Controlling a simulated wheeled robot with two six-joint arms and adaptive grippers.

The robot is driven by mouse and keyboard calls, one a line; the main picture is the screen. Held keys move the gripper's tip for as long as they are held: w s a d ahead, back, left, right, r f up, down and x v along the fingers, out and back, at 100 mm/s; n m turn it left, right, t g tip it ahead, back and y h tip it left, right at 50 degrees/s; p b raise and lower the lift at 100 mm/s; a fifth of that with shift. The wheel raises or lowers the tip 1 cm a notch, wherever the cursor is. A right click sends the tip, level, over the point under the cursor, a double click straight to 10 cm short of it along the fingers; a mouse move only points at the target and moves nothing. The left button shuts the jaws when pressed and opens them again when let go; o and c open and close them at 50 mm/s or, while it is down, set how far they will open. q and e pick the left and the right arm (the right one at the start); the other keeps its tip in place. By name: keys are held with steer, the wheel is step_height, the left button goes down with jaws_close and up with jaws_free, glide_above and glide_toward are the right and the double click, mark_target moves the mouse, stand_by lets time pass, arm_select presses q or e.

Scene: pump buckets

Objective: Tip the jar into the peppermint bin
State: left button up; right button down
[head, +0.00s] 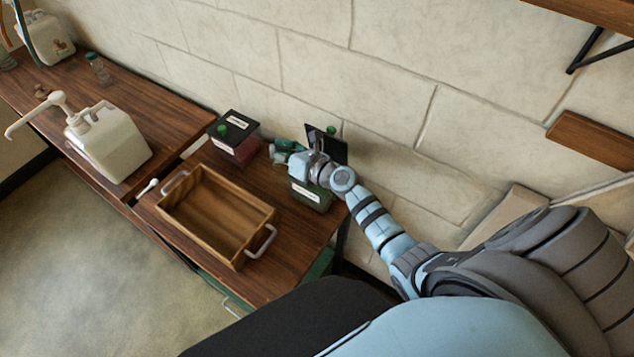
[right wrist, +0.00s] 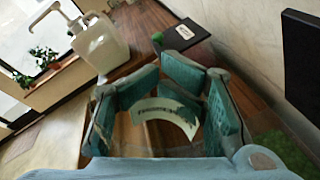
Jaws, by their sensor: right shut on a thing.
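My right gripper (head: 284,152) is over the right end of the wooden counter, by the wall. In the right wrist view its teal fingers (right wrist: 152,92) are closed around a jar, mostly hidden, with a curved pale label (right wrist: 166,113) that seems to begin "Peppermint". The jar's tilt and contents cannot be made out. An open bin (head: 312,196) with dark green contents and a white label stands just below and right of the gripper; its label is too small to read. Its black lid (head: 335,149) with a green knob stands raised behind. My left gripper is not in view.
A second bin (head: 240,149) with pink contents has its black lid shut, left of the gripper. An empty wooden tray (head: 262,214) with metal handles lies in front. A white pump bucket (head: 112,146) stands further left. The stone wall is close behind.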

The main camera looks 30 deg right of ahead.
step_height(320, 180, up, 2)
steer(key=shift+r, duration=0.2)
steer(key=n+h, duration=0.2)
steer(key=n, duration=0.2)
